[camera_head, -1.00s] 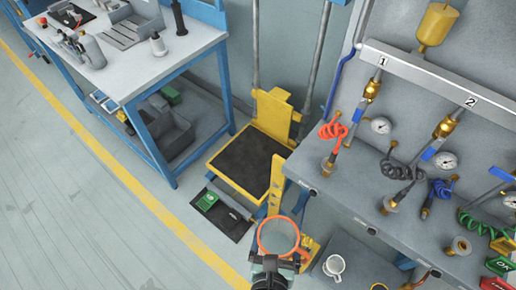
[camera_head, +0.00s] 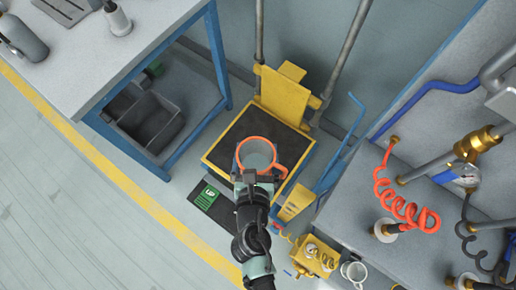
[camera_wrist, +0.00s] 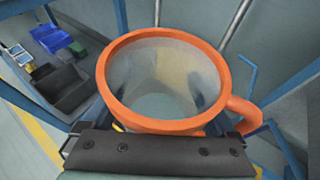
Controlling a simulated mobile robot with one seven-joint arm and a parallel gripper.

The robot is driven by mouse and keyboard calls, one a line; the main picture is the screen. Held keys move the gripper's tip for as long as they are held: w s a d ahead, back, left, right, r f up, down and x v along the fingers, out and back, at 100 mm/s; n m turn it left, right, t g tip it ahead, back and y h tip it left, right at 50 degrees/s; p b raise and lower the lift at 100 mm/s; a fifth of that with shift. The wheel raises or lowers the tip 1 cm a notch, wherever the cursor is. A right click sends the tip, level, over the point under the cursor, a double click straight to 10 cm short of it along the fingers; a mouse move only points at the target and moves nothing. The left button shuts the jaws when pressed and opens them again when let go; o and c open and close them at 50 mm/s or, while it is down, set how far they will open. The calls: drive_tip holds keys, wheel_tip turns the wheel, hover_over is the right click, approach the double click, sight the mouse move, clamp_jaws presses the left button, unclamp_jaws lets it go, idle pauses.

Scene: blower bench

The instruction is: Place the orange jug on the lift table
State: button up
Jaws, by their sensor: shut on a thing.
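The orange jug (camera_head: 257,156) has an orange rim and handle and a clear or greyish body. It is upright in my gripper (camera_head: 256,180), which is shut on it. In the head view the jug overlaps the front part of the lift table (camera_head: 230,145), a black-topped platform with a yellow frame and yellow back plate. I cannot tell how high the jug is above it. In the wrist view the jug (camera_wrist: 165,82) fills the middle, its handle to the right, and hides most of the table behind it.
A blue-legged workbench (camera_head: 130,45) stands at the left, with grey bins (camera_head: 150,118) on its lower shelf. A grey panel bench (camera_head: 390,220) with hoses stands at the right. A white mug (camera_head: 354,271) and a yellow control box (camera_head: 316,256) are at lower right. The table's black top is otherwise clear.

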drive_tip(key=w+f+b, duration=0.4)
drive_tip(key=f+b, duration=1)
drive_tip(key=f, duration=0.2)
drive_tip(key=w+f+m+h+b, duration=0.1)
drive_tip(key=w+f+b, duration=0.3)
drive_tip(key=f+b, duration=1.1)
drive_tip(key=w+f+m+h+b, duration=0.1)
drive_tip(key=w+f+b, duration=0.3)
drive_tip(key=f+b, duration=1)
drive_tip(key=shift+w+d+f+b, duration=0.15)
drive_tip(key=shift+d+f, duration=0.05)
drive_tip(key=shift+f, duration=0.45)
drive_tip(key=shift+w+d+f+b, duration=0.1)
drive_tip(key=shift+d+f+b, duration=0.05)
drive_tip(key=shift+f, duration=0.5)
drive_tip(key=shift+r, duration=0.1)
